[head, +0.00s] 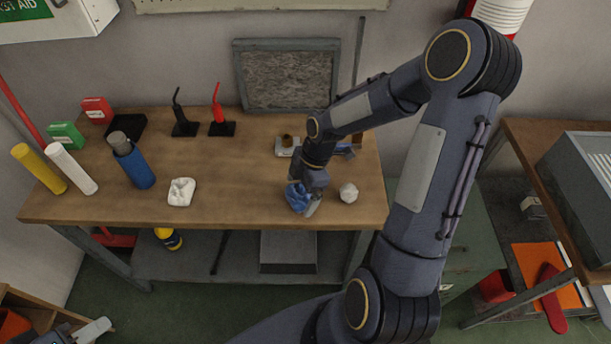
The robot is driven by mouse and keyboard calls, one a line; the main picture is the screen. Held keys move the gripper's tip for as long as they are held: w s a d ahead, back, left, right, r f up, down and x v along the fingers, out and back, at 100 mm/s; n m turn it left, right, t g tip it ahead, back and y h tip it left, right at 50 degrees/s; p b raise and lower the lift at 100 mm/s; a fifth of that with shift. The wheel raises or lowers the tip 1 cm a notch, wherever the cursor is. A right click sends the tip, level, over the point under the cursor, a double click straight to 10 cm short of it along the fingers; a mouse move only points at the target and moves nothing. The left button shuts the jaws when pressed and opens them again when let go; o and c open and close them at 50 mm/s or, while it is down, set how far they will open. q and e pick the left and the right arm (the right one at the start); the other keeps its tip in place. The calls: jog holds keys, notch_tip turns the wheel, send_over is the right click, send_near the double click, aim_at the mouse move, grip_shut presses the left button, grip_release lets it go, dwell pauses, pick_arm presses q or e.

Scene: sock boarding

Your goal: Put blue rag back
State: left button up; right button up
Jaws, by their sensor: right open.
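The blue rag (296,197) is a crumpled bundle near the front right edge of the wooden workbench (235,205). My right gripper (308,202) points down right at the rag, with one light finger showing on the rag's right side. It is open; the other finger is hidden, and I cannot tell whether it touches the rag. What looks like my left gripper (92,331) shows only partly at the bottom left corner, low and far from the rag. Its jaws are not clear.
A white crumpled rag (181,191) and a white lump (348,192) lie on the bench. A blue bottle (134,165), yellow and white cylinders, and red and black stands (221,127) are further left. The bench middle is clear.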

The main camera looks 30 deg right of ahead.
jog(key=v, duration=1.2)
jog(key=s+a+r+m+t, duration=0.2)
jog(key=s+a+r+m, duration=0.1)
jog(key=s+m, duration=0.5)
jog(key=s+a+r+m+t, duration=0.3)
jog(key=s+a+m, duration=0.2)
jog(key=s+m, duration=0.3)
jog(key=shift+s+r+m, duration=0.25)
jog(key=shift+r+m, duration=0.15)
jog(key=shift+m, duration=0.6)
